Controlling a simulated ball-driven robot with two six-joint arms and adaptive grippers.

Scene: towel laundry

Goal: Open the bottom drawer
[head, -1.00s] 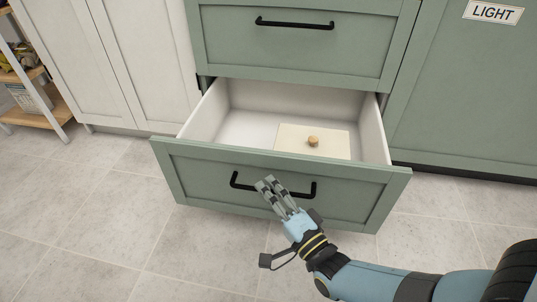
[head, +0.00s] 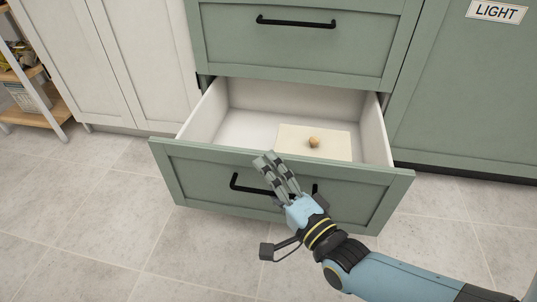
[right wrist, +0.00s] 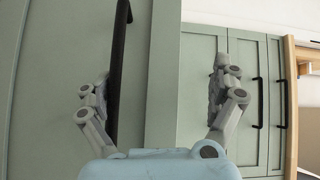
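The bottom drawer (head: 345,205) is green and stands pulled well out of the cabinet, its white inside showing. Its black bar handle (head: 238,184) is partly hidden behind my right gripper (head: 268,164), whose fingers are near the drawer's top front edge. My left gripper is not in view.
A pale flat board with a small round knob (head: 314,141) lies in the drawer. Above is a closed drawer with a black handle (head: 295,23). White cabinet doors (head: 140,60) are left, a green panel labelled LIGHT (head: 495,12) right. The tiled floor (head: 110,235) in front is clear.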

